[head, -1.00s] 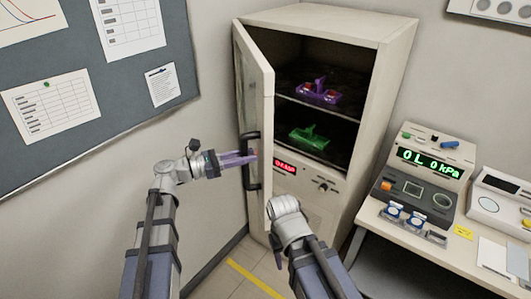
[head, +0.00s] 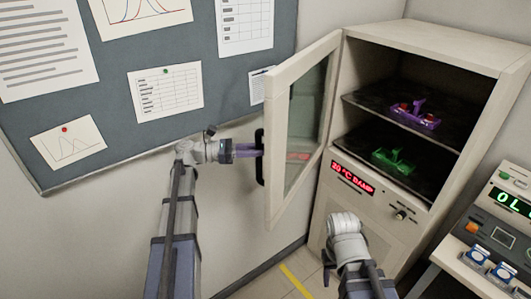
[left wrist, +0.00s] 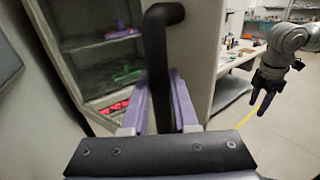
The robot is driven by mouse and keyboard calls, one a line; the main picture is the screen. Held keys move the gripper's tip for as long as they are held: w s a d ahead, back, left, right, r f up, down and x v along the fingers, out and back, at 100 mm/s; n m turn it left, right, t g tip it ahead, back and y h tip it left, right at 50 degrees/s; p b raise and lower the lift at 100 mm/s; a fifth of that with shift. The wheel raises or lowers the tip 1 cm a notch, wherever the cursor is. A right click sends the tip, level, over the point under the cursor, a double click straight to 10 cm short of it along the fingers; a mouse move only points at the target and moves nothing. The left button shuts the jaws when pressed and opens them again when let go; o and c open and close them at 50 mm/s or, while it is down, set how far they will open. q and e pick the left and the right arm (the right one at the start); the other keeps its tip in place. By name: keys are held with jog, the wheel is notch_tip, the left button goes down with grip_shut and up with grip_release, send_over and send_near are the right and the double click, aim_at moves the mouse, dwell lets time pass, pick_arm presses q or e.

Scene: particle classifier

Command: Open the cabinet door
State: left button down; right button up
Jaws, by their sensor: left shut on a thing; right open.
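The cabinet (head: 432,50) stands at the right of the head view with its glass-paned door (head: 280,165) swung open to the left. The door's black handle (head: 260,158) is on its left edge. My left gripper (head: 256,151) is at the handle; in the left wrist view its purple fingers (left wrist: 161,105) are on either side of the black handle bar (left wrist: 156,50), shut on it. My right gripper (head: 328,268) hangs low in front of the cabinet, pointing down and empty; its finger gap is hard to see.
A purple rack (head: 420,118) and a green rack (head: 393,161) sit on separate cabinet shelves. A red display (head: 352,178) and a knob are below the opening. A bench with instruments (head: 505,214) stands at the right. A pinboard wall (head: 115,95) is left of the door.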

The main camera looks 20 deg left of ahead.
pick_arm(q)
jog(key=shift+a, duration=0.1)
jog(key=c, duration=0.7)
grip_release()
jog(key=shift+v, duration=3.85)
